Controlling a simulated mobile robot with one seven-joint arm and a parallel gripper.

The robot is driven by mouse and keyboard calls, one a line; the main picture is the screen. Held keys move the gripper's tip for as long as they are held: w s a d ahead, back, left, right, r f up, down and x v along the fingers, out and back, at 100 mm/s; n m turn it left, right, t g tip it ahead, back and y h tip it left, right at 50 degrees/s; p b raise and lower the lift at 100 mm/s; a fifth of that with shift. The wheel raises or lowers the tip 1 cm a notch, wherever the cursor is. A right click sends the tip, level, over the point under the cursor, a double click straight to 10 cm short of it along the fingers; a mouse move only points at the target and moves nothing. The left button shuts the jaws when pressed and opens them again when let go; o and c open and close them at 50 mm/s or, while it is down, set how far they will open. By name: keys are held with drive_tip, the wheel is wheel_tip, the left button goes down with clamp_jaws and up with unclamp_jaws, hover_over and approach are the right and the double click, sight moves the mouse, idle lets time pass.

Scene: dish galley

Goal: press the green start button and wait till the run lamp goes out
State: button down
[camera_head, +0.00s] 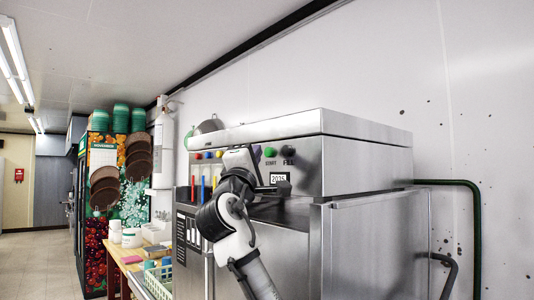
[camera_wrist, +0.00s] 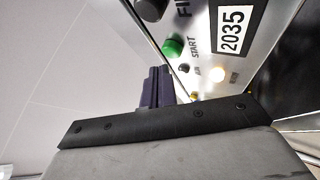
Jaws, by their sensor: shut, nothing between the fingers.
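The green start button (camera_wrist: 173,47) shows in the wrist view, above the word START on the machine's steel front. It also shows in the head view (camera_head: 270,152), just right of my gripper. A small lamp (camera_wrist: 217,76) glows bright warm white below the START label in the wrist view; I take it for the run lamp, as its small label is hard to read. My gripper (camera_wrist: 157,72) is shut and empty. Its dark fingertips appear just short of the green button in the picture; contact is not visible. In the head view the arm hides part of the panel.
A black knob (camera_wrist: 152,9) marked FILL and a 2035 plate (camera_wrist: 235,28) sit by the button. A steel door (camera_head: 370,245) stands at right. A wooden table (camera_head: 122,258) with tubs stands beyond at left.

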drive_tip(key=shift+d, duration=0.15)
idle(0.6)
drive_tip(key=shift+w+d, duration=0.25)
drive_tip(key=shift+w+d+p, duration=0.3)
drive_tip(key=shift+d+p, duration=0.05)
idle(0.8)
idle(0.3)
drive_tip(key=shift+s+a, duration=0.55)
drive_tip(key=shift+a, duration=0.15)
drive_tip(key=s+a, duration=0.1)
drive_tip(key=a, duration=0.1)
drive_tip(key=s+a+b, duration=0.1)
drive_tip(key=s+a, duration=0.1)
drive_tip(key=shift+b, duration=0.3)
idle(0.7)
